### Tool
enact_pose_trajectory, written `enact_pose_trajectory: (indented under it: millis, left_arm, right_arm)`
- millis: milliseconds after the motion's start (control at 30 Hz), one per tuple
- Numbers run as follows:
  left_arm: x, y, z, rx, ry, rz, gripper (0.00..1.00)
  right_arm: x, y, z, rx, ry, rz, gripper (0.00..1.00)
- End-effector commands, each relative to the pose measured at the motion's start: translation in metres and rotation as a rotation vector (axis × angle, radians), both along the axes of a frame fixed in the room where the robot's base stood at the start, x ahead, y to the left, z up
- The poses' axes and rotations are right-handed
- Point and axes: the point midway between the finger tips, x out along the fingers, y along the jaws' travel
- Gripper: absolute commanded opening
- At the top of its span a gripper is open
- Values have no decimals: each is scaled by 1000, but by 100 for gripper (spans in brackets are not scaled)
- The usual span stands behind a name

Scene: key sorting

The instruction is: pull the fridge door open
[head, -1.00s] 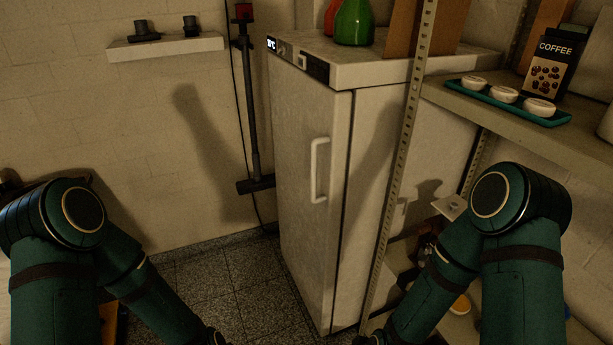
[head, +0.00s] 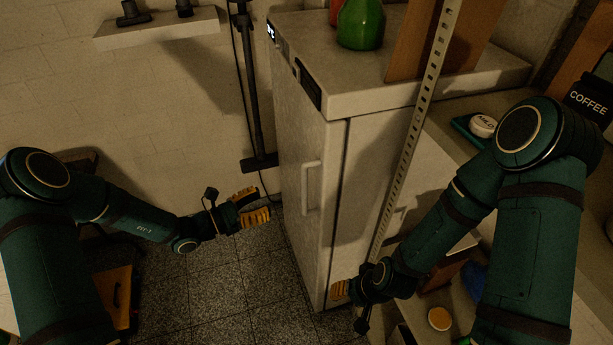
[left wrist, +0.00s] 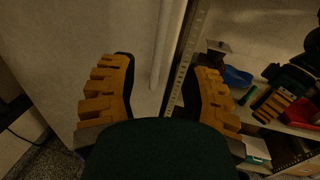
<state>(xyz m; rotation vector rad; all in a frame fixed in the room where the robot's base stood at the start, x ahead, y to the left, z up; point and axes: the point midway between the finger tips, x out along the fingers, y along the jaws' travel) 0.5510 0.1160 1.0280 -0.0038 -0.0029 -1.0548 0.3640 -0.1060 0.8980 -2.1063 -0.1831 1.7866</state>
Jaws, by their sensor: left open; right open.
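The pale fridge (head: 296,130) stands in the middle of the head view, its door shut. Its upright bar handle (head: 311,188) is on the right side of the door front. My left gripper (head: 259,206) is open and empty, left of the handle and apart from it. In the left wrist view the handle (left wrist: 168,45) shows between and beyond the open fingers (left wrist: 158,92). My right gripper (head: 344,290) is low, by the bottom right of the fridge front; its fingers are partly hidden. It also shows in the left wrist view (left wrist: 272,103).
A perforated metal shelf post (head: 417,125) stands just right of the fridge front. Shelves with a coffee pack (head: 590,100) and a white cup (head: 483,125) are on the right. A green bottle (head: 360,25) stands on the fridge. The tiled floor (head: 225,285) to the left is clear.

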Motion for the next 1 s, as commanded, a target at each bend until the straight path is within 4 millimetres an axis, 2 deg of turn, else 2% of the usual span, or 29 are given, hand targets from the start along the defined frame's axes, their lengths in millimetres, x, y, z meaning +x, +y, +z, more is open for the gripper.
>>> enact_pose_trajectory:
  millis: [400, 600, 800, 1000]
  left_arm:
    - [36, -69, 0, 2, 0, -8, 48]
    - [52, -97, 0, 4, -1, -7, 48]
    - [61, -112, 0, 4, -1, -6, 48]
    - [63, -115, 0, 4, 0, -5, 48]
  right_arm:
    - [0, 0, 6, 1, 0, 0, 47]
    - [0, 0, 9, 2, -1, 1, 47]
    - [0, -1, 10, 2, -1, 1, 47]
    - [0, -1, 10, 2, -1, 1, 47]
